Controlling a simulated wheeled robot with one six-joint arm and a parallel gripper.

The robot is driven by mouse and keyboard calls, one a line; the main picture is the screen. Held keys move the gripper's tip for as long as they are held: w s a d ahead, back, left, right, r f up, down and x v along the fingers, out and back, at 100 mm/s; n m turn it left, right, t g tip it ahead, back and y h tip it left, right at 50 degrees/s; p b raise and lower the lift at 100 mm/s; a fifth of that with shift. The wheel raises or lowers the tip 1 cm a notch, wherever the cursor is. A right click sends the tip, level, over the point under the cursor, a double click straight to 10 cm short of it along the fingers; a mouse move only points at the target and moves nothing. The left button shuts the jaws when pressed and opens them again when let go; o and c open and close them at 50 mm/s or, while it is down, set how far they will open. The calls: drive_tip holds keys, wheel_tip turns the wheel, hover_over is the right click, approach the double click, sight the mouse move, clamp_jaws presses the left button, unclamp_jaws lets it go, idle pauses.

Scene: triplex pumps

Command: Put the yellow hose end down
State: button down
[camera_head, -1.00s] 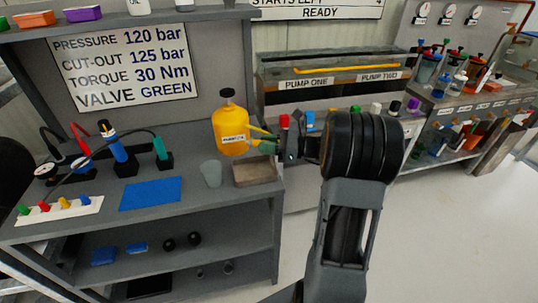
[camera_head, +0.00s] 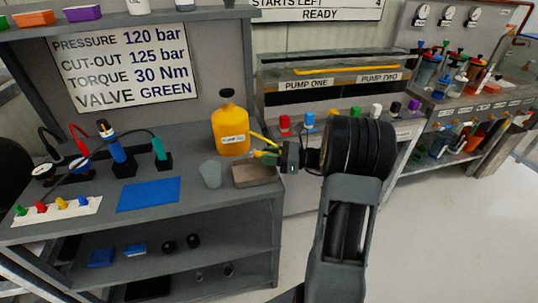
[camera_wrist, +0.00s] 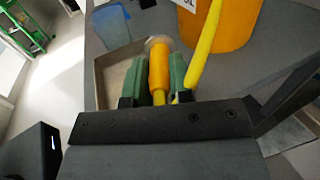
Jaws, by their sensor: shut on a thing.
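My gripper (camera_head: 265,157) is shut on the yellow hose end (camera_wrist: 158,68). In the wrist view the hose end, an orange-yellow cylinder with a pale tip, lies between the two green fingers (camera_wrist: 162,85). The yellow hose (camera_wrist: 204,42) runs beside the right finger. It also shows in the head view (camera_head: 262,138) beside the yellow oil jug (camera_head: 231,133). The gripper holds the hose end over the open brown tray (camera_head: 258,183). Whether the hose end touches the tray floor I cannot tell.
The yellow jug, with its dark cap, stands close behind the tray. A translucent grey cup (camera_head: 211,175) stands left of the tray. A blue mat (camera_head: 149,194) lies further left on the bench. The bench's right edge is close to the tray.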

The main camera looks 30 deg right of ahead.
drive_tip(key=shift+f, duration=0.4)
drive_tip(key=c, duration=1)
unclamp_jaws()
drive_tip(key=shift+s+f, duration=0.1)
drive_tip(key=shift+f, duration=0.1)
drive_tip(key=shift+r, duration=0.2)
drive_tip(key=r+p+v, duration=0.1)
drive_tip(key=v, duration=1.1)
drive_tip(key=shift+r+p, duration=0.2)
drive_tip(key=shift+p, duration=0.1)
